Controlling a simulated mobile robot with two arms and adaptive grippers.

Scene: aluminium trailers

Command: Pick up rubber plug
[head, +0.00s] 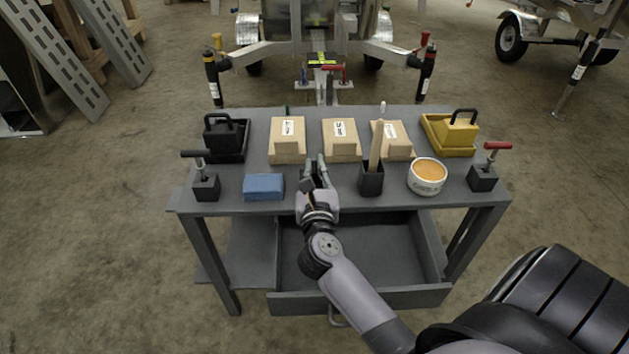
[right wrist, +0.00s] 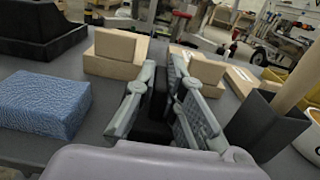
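My right gripper (head: 317,172) is over the middle of the grey table (head: 225,183), between a blue block and a dark holder. It also shows in the right wrist view (right wrist: 162,75), its two fingers a little apart. A dark piece (right wrist: 156,110) shows between the fingers; it may be the rubber plug, but its shape is mostly hidden. In the head view a dark patch (head: 307,186) shows beside the fingers. I cannot tell whether the fingers press on it. My left gripper is not in view.
A blue block (head: 263,186) is left of the gripper; a dark holder (head: 371,182) with a wooden stick and a round tin (head: 427,187) are right. Cardboard boxes (head: 340,150) stand behind. An open drawer (head: 425,295) is below. A trailer (head: 320,45) stands behind the table.

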